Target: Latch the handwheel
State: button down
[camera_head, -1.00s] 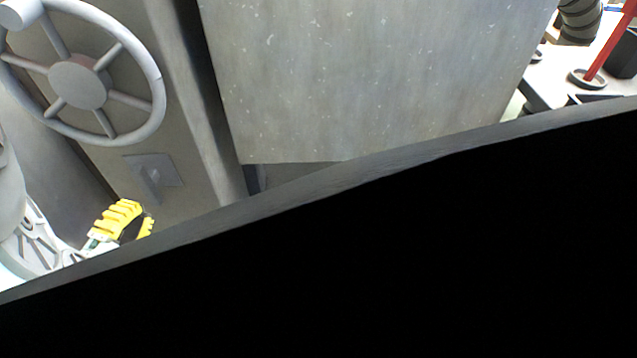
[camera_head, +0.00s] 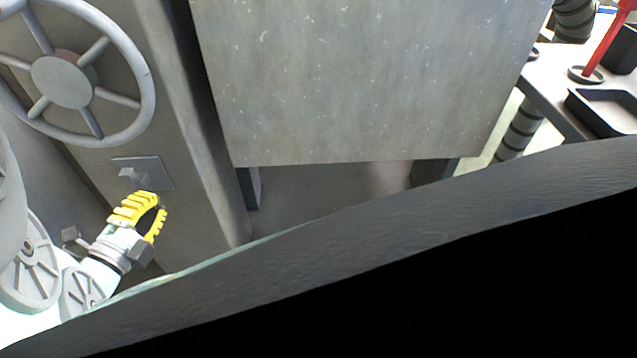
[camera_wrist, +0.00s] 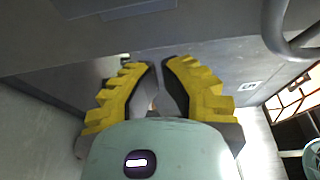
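The grey spoked handwheel (camera_head: 62,80) is on the cabinet front at the upper left of the head view. Below it is a small square plate (camera_head: 157,172) with a protruding knob. My gripper (camera_head: 160,203), with yellow ribbed fingers, is just below this plate and apart from the wheel. A curved grey tube (camera_wrist: 275,30), probably the wheel's rim, is at the upper right there. Whether the fingers touch the plate cannot be told.
A large grey panel (camera_head: 340,80) hangs right of the cabinet. A table with a black tray (camera_head: 605,112) and a red rod (camera_head: 608,45) is at the far right. A dark edge covers the lower part of the head view.

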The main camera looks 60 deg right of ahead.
aim_at(140, 185)
jog(key=x, duration=0.5)
jog(key=shift+d, duration=0.45)
jog(key=shift+w+a+b, duration=0.3)
jog(key=shift+w+a, duration=1.2)
jog(key=shift+w, duration=0.1)
